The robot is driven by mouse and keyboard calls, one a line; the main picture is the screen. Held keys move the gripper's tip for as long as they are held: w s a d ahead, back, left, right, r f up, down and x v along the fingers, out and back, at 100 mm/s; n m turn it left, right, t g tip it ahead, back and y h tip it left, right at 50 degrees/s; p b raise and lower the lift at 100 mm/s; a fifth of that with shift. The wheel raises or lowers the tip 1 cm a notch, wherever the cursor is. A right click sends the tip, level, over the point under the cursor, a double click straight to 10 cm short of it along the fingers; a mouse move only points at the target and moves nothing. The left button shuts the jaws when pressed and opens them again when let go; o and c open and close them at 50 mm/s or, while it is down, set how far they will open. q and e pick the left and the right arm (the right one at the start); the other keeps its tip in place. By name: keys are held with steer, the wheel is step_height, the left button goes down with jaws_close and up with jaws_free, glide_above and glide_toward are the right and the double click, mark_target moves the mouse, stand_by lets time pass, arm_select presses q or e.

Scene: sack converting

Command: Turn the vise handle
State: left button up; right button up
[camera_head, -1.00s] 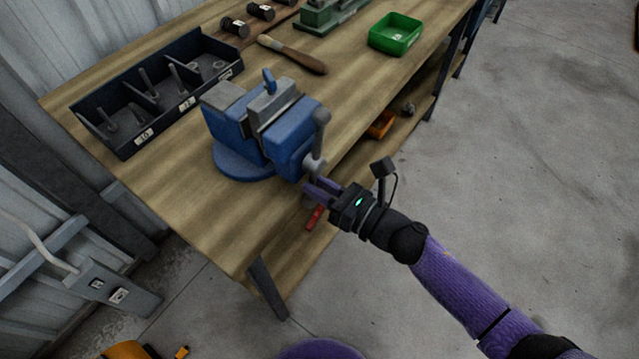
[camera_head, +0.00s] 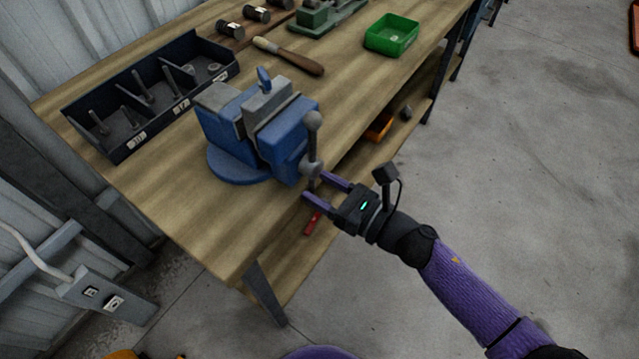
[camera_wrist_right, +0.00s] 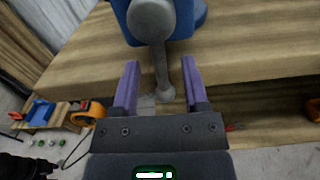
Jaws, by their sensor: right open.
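The blue vise (camera_head: 265,128) is mounted on the wooden bench near its front corner, with grey jaws on top. Its grey handle (camera_head: 313,136) is a bar with ball ends, standing roughly upright at the vise's front. My right gripper (camera_head: 315,185) is open at the handle's lower end, below the vise's screw. In the right wrist view, the handle's lower part and end ball (camera_wrist_right: 164,95) lie between the two purple fingers (camera_wrist_right: 158,80), nearer the right one, with space to the left finger. My left gripper is not in view.
A dark divided bin (camera_head: 150,95) stands behind the vise on the wooden bench (camera_head: 180,185). A wooden-handled tool (camera_head: 290,55) and a green tray (camera_head: 392,35) lie farther along. A lower shelf sits under the bench. The floor at right is clear.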

steer(key=v, duration=0.9)
steer(key=s+d+f+m+h, duration=0.3)
steer(key=d+f+m+h, duration=0.1)
steer(key=f+m, duration=0.45)
steer(key=s+d+f+m+g+h, duration=0.15)
steer(key=d+f+m+h, duration=0.25)
steer(key=f+m, duration=0.5)
steer(key=s+d+f+m+h, duration=0.45)
steer(key=f+m, duration=0.25)
steer(key=m, duration=0.3)
steer(key=s+f+m+g+h, duration=0.1)
steer(key=s+f+m+g, duration=0.2)
steer(key=s+m, duration=0.2)
steer(key=s+f+m+g, duration=0.3)
steer(key=s+m, duration=0.2)
steer(key=s, duration=0.5)
steer(key=s+a+f+m+g+h, duration=0.1)
steer(key=s+f+m+g, duration=0.2)
steer(key=s+m, duration=0.3)
steer(key=s, duration=0.2)
steer(key=shift+s+h, duration=0.3)
steer(key=shift+h, duration=0.05)
steer(key=shift+f, duration=0.15)
